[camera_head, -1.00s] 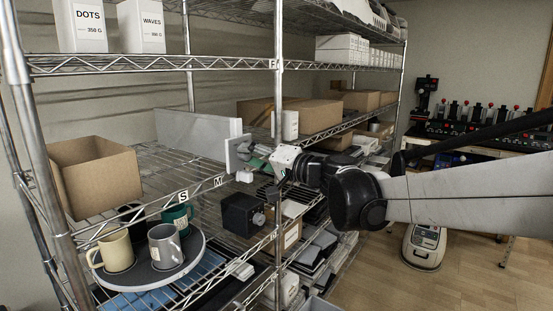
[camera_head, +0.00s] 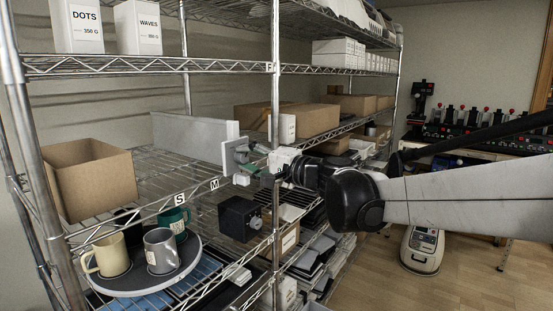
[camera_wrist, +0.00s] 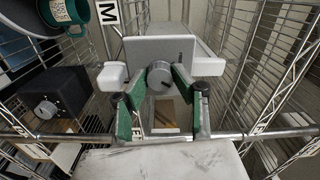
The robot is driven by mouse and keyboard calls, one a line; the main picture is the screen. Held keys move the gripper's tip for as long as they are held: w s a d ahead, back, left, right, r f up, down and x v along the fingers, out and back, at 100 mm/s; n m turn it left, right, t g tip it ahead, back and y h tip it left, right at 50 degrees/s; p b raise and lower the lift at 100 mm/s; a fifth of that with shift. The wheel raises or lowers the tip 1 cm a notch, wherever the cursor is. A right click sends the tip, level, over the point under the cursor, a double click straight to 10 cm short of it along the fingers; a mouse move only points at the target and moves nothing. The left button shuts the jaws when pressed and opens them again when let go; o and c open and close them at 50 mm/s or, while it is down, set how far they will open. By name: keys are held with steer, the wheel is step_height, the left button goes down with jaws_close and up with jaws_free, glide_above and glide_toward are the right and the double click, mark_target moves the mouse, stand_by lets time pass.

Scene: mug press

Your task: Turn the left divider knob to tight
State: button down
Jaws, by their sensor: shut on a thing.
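The grey divider (camera_head: 195,132) stands on the middle shelf of the wire rack. Its pale end plate (camera_wrist: 160,47) faces my wrist camera. A round grey knob (camera_wrist: 159,73) sits on this plate, with a small dark mark above it. My gripper (camera_wrist: 162,80) has its green-sided fingers on both sides of the knob and is shut on it. In the head view my gripper (camera_head: 246,160) is at the plate, and the fingers hide the knob. I cannot read any tight marking.
A black box (camera_head: 239,218) with its own knob is below my gripper. A round tray (camera_head: 140,281) holding mugs is at lower left. An open cardboard box (camera_head: 90,178) stands behind it. The rack's front post (camera_head: 275,90) is close to my gripper.

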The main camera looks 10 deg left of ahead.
steer(key=c, duration=1.4)
jaws_free()
steer(key=shift+d, duration=0.1)
steer(key=v, duration=1.1)
steer(key=shift+s+d, duration=0.25)
steer(key=shift+d, duration=0.1)
steer(key=s+d+f+n+h, duration=0.1)
steer(key=s+d+f+h, duration=0.4)
steer(key=d, duration=0.5)
steer(key=s+d+f+n+h, duration=0.1)
steer(key=s+d+f+h, duration=0.5)
steer(key=s+d+f, duration=0.3)
steer(key=s+d+f+n+h, duration=0.1)
steer(key=s+d+f+h, duration=0.4)
steer(key=s+d+f, duration=0.4)
steer(key=shift+s+d, duration=0.65)
steer(key=shift+d, duration=0.25)
